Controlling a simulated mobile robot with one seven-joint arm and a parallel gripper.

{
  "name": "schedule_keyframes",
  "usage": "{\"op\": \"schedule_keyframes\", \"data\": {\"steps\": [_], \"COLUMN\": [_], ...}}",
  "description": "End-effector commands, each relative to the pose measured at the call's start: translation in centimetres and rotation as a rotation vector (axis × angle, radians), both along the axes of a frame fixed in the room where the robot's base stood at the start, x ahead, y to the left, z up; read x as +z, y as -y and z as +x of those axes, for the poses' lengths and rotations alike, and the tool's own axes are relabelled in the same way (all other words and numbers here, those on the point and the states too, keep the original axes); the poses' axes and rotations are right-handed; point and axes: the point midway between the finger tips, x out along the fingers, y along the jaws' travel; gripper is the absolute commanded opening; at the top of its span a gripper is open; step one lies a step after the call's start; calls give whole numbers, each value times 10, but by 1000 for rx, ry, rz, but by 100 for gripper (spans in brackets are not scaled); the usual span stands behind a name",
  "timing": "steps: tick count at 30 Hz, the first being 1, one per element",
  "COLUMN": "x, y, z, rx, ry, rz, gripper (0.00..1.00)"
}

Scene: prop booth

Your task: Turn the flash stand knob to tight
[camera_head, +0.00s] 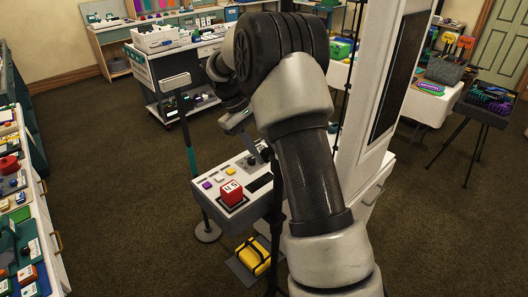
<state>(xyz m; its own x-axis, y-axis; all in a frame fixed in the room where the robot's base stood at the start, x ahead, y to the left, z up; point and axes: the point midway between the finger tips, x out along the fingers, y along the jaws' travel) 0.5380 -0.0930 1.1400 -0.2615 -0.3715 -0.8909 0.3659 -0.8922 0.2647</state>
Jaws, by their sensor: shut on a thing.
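My gripper (244,126) is at the end of my arm, above the back part of a white control console. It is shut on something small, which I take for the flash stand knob. The knob is hidden by the hand, and its setting cannot be read. A slim stand (191,160) with a flat grey head (173,82), a dark and teal pole and a round foot rises left of my gripper. I cannot tell whether this is the flash stand.
The console (215,208) carries a red block (231,193) and small buttons. A white booth column (372,100) stands close right of my arm. A shelf (30,210) lines the left. Carpet between is clear.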

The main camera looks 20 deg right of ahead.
Motion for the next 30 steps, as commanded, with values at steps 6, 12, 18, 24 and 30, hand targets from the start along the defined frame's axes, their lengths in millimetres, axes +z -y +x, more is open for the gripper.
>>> {"op": "schedule_keyframes", "data": {"steps": [6, 12, 18, 24, 30], "x": [-7, -10, -13, -16, -19], "y": [-6, -9, -11, -14, -15], "z": [-1, -2, -3, -4, -5], "rx": [6, 7, 5, 6, 5], "ry": [70, 143, 215, 288, 359], "rz": [-166, -342, -518, -695, -870], "gripper": [10, 10, 10, 10, 10]}}
